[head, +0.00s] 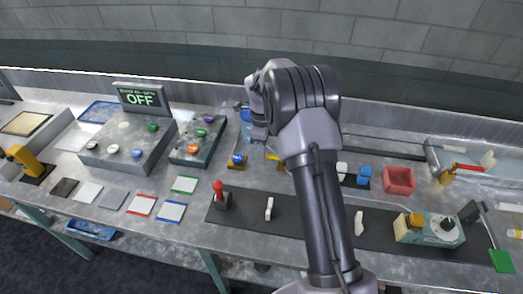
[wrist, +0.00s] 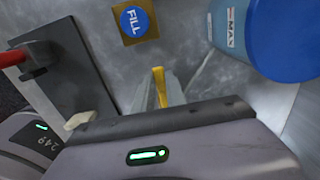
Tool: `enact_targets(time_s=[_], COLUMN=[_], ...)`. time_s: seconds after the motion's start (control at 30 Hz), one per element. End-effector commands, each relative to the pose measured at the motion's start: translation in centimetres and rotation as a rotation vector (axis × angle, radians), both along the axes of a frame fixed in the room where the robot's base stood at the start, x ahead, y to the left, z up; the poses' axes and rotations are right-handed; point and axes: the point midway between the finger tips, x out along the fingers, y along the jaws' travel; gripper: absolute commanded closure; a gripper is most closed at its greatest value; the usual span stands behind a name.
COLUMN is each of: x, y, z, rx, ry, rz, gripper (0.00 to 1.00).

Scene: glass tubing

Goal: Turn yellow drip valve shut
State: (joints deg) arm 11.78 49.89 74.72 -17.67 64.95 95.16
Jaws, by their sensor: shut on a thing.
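A narrow yellow handle, which I take to be the drip valve's (wrist: 159,84), stands at the middle of the wrist view. A bit of yellow (head: 271,154) also shows beside my arm in the head view. My gripper (wrist: 160,95) is at the yellow handle and shut on it. Its fingers are mostly hidden behind the gripper body in the wrist view, and in the head view my arm covers them. The valve's body and its angle are hidden.
A blue vessel marked MAX (wrist: 275,40) stands close by on the right, and a blue FILL button (wrist: 134,20) is beyond. A red-topped lever (head: 218,187) stands on a dark mat. A panel reading OFF (head: 140,98) and a red bin (head: 398,180) are farther off.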

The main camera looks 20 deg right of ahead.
Motion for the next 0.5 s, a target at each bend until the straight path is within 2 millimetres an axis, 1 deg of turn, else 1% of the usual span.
enact_targets(time_s=[0.17,0.2,0.27,0.3,0.5], x=[0.06,0.05,0.04,0.04,0.02], y=[-0.04,-0.05,-0.04,-0.04,-0.02], z=[0.08,0.08,0.07,0.06,0.03], rx=[0.000,0.000,0.000,0.000,-0.001], ry=[-0.002,-0.002,-0.002,-0.002,-0.001], rz=[-0.001,-0.001,-0.001,0.000,0.000], gripper=[1.00,0.78,0.66,0.62,0.62])
